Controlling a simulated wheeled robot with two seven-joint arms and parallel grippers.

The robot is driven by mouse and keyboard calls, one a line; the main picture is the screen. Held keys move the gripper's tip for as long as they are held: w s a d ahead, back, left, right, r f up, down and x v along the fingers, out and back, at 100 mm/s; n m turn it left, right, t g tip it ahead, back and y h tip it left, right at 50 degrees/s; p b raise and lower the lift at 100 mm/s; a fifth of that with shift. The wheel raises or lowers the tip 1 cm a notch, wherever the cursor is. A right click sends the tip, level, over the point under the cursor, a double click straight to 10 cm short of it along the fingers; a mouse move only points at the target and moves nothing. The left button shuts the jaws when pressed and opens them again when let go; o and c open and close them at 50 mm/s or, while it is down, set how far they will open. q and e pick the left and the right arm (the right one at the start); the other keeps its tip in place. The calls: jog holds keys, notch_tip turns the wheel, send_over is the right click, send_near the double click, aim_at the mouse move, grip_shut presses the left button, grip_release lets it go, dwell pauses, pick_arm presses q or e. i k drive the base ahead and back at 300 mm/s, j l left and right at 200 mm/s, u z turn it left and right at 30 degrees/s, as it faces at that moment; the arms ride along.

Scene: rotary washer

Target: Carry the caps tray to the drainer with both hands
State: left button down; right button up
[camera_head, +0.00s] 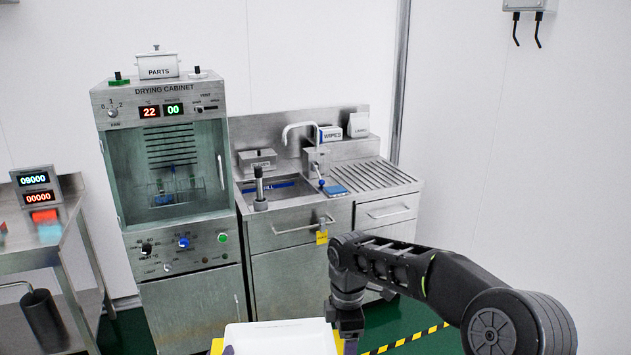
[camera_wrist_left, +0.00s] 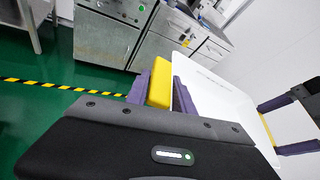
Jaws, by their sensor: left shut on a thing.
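The white caps tray (camera_head: 280,338) shows at the bottom of the head view, cut off by its edge. It also shows in the left wrist view (camera_wrist_left: 222,90). Its yellow handle (camera_wrist_left: 160,82) is between the purple fingers of my left gripper (camera_wrist_left: 161,88), which is shut on it. My right gripper (camera_wrist_left: 287,126) has its fingers on both sides of the opposite yellow handle (camera_wrist_left: 268,130) and appears closed on it. The drainer (camera_head: 365,176) is the ridged steel board right of the sink, beyond the tray. The tray's contents are out of view.
The sink (camera_head: 285,190) has a faucet and a dark-handled upright post at its front. A blue item (camera_head: 335,190) lies by the drainer's left edge. A wipes box (camera_head: 330,134) stands behind. The drying cabinet (camera_head: 170,160) is left. The drainer's ridged surface looks clear.

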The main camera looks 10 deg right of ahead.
aim_at(376, 179)
jog(key=i+l, duration=0.45)
jog(key=i, duration=0.2)
jog(key=i+l, duration=0.95)
jog(key=i, duration=0.3)
jog(key=i+l, duration=0.5)
jog(key=i, duration=0.15)
jog(key=i+l, duration=0.45)
jog(key=i, duration=0.15)
jog(key=i+l, duration=0.5)
jog(key=i, duration=0.15)
